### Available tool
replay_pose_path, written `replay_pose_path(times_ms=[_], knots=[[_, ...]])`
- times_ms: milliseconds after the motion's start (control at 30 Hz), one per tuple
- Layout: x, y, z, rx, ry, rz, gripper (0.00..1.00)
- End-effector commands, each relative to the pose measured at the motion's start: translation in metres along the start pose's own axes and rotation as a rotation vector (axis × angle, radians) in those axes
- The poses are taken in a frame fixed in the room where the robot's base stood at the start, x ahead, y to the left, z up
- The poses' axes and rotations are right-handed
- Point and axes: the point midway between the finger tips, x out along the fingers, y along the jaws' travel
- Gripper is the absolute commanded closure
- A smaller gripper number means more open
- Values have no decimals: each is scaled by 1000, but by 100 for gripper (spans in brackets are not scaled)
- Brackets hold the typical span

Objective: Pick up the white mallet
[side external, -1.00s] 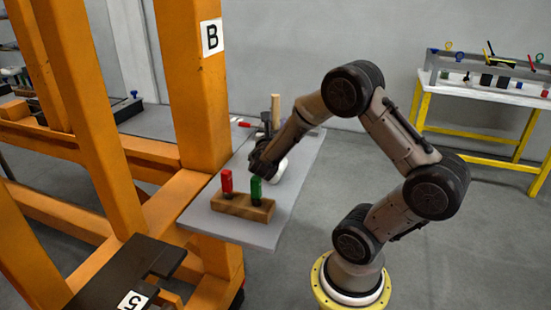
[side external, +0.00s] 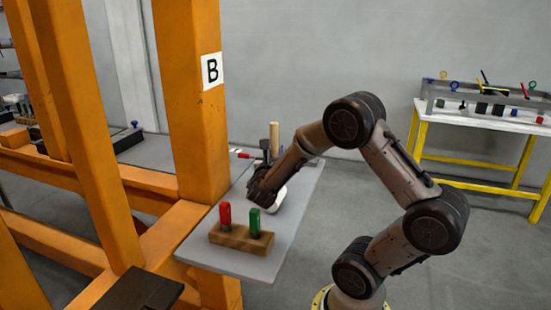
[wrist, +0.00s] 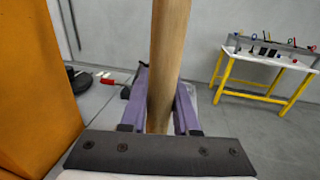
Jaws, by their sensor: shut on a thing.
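The white mallet's pale wooden handle (side external: 274,138) stands upright over the grey shelf, behind my arm in the side view. A white part, apparently its head (side external: 280,198), shows low beside my gripper (side external: 262,190) and is partly hidden by it. In the wrist view the wooden handle (wrist: 168,60) rises between the two purple fingers of my gripper (wrist: 160,112), which are shut on it. I cannot tell whether the head touches the shelf.
A wooden block (side external: 240,235) with a red handle (side external: 225,214) and a green handle (side external: 255,220) sits at the shelf's near end. An orange post (side external: 190,130) marked B stands close on the left. A yellow-legged table (side external: 480,115) stands well back right.

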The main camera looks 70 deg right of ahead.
Motion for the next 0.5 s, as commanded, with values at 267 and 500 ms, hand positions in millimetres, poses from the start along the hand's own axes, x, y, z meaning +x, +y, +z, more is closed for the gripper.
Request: replay_pose_path(times_ms=[267,500], knots=[[-5,-2,28,5,-5,2,100],[-25,-14,55,7,-6,3,100]])
